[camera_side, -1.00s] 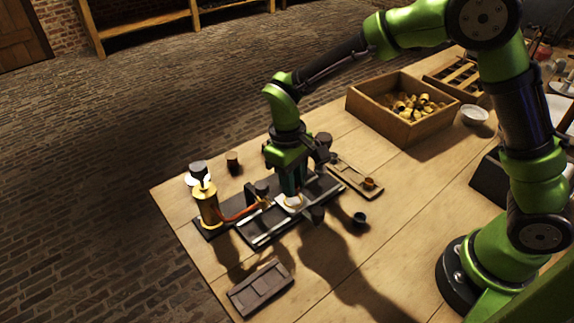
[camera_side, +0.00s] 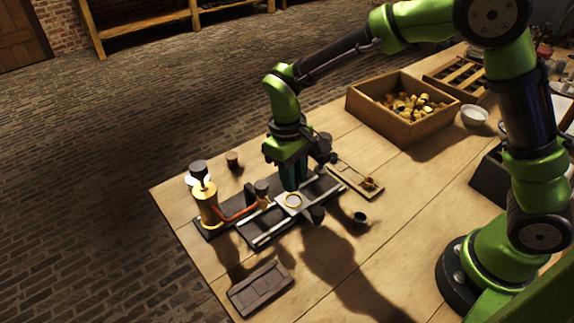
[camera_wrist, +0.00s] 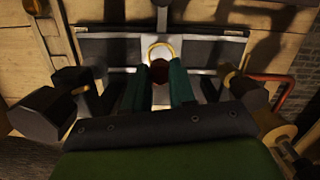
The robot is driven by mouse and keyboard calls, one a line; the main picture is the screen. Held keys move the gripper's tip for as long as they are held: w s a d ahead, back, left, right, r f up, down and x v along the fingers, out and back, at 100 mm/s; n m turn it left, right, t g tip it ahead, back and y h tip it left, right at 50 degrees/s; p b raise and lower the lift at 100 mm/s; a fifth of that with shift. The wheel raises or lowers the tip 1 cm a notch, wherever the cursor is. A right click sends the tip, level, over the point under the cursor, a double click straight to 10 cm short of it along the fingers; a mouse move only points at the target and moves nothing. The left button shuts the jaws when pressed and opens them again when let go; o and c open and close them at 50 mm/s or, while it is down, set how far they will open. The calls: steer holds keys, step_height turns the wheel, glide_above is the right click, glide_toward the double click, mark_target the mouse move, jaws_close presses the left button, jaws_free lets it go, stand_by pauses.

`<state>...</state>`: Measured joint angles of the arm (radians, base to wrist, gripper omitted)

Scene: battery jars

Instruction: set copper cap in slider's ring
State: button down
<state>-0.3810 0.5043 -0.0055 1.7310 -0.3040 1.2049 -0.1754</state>
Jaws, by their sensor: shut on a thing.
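A pale slider (camera_side: 287,211) sits across the dark rails on the bench. A gold ring (camera_side: 293,200) lies on top of it, and the ring (camera_wrist: 161,47) also shows in the wrist view. My gripper (camera_side: 292,188) is just behind the ring in the side view, its green fingers pointing down. In the wrist view the fingers (camera_wrist: 161,75) are shut on a small dark reddish-brown piece, apparently the copper cap (camera_wrist: 160,67). It looks beside the ring, not inside it. Its height above the slider is hard to tell. The side view hides the cap.
A brass cylinder (camera_side: 207,206) with a dark top stands left of the rails, joined by a red wire. A dark tray (camera_side: 260,288) lies in front. A wooden box (camera_side: 411,133) stands behind.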

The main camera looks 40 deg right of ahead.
stand_by(0.4)
steer(key=c, duration=1.2)
jaws_free()
steer(key=shift+r, duration=0.1)
step_height(320, 180, up, 11)
steer(key=w, duration=0.1)
steer(key=shift+w+a, duration=0.15)
steer(key=shift+w, duration=0.1)
steer(key=s+d+r+m+t+y, duration=0.1)
steer(key=s+d+r+m+t, duration=0.1)
steer(key=s+d, duration=0.4)
steer(key=s+d+r+m+t+y, duration=0.1)
steer(key=s+d+r+m+t, duration=0.2)
steer(key=s+d+t, duration=0.3)
steer(key=s+m, duration=0.1)
steer(key=s, duration=0.3)
steer(key=shift+d+r+t, duration=0.25)
steer(key=shift+r+t, duration=0.05)
steer(key=shift+r, duration=0.05)
